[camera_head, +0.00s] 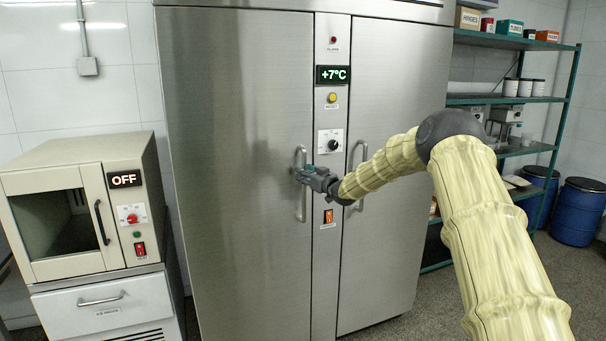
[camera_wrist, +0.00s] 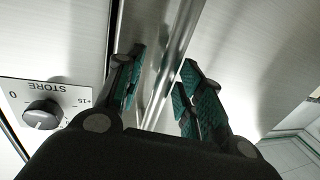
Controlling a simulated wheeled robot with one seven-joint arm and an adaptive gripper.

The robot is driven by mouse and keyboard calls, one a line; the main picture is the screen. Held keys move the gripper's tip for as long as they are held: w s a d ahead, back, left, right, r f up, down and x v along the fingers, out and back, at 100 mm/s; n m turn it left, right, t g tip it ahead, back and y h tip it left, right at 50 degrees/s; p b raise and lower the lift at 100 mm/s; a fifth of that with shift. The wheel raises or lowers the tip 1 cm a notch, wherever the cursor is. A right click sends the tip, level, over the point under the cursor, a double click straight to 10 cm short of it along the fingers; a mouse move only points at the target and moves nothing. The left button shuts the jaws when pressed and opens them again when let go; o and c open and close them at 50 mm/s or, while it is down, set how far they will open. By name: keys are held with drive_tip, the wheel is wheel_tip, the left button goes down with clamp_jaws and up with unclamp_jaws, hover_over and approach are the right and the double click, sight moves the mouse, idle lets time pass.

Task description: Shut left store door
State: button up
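The store is a tall stainless steel cabinet with two doors. Its left door (camera_head: 235,130) looks flush or nearly flush with the centre panel; I cannot tell whether a small gap is left. The left door's vertical bar handle (camera_head: 300,208) is partly hidden by my gripper (camera_head: 308,177). In the wrist view, the handle bar (camera_wrist: 175,55) runs between the two fingers of my gripper (camera_wrist: 160,92). The fingers are apart, one on each side of the bar, with some space showing.
The centre panel carries a +7°C display (camera_head: 332,75), a dial (camera_head: 331,143) and a lit red switch (camera_head: 328,217). The dial also shows upside down in the wrist view (camera_wrist: 42,114). The right door (camera_head: 395,90) appears shut.

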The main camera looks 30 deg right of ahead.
drive_tip(key=s+d, duration=0.1)
drive_tip(key=s, duration=0.9)
drive_tip(key=shift+s+d, duration=0.2)
drive_tip(key=shift+r, duration=0.1)
